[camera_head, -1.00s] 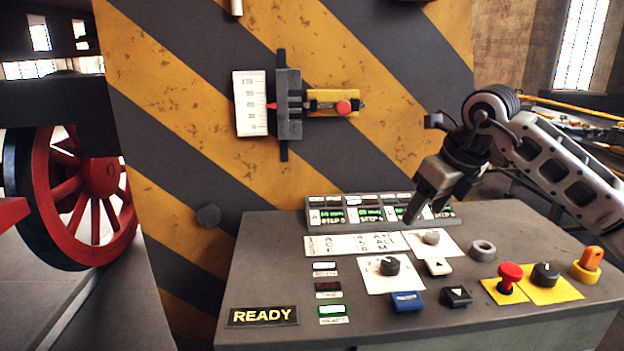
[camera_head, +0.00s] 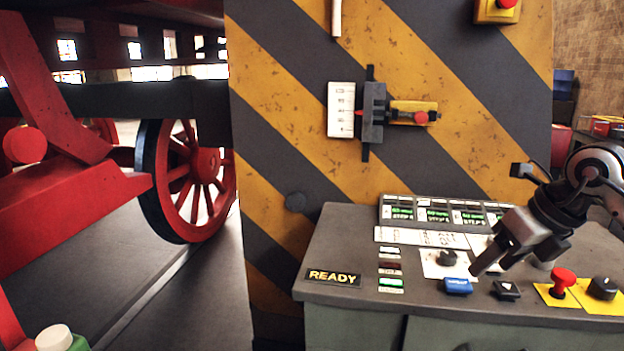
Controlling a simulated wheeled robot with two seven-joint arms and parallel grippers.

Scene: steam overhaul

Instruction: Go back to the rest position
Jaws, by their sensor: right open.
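My right gripper (camera_head: 490,266) comes in from the right and hangs over the control console (camera_head: 330,240), fingers pointing down and left. Its fingertips appear just above the panel, near the black rotary knob (camera_head: 447,258) and the blue button (camera_head: 457,285); whether they touch anything I cannot tell. I see nothing held in it. It hides part of the panel behind it. My left gripper is out of view.
A striped yellow and black wall (camera_head: 290,110) stands behind the console, with a gauge and slider unit (camera_head: 374,112) on it. A red mushroom button (camera_head: 563,277) sits at the right. A red spoked wheel (camera_head: 205,170) and floor lie left.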

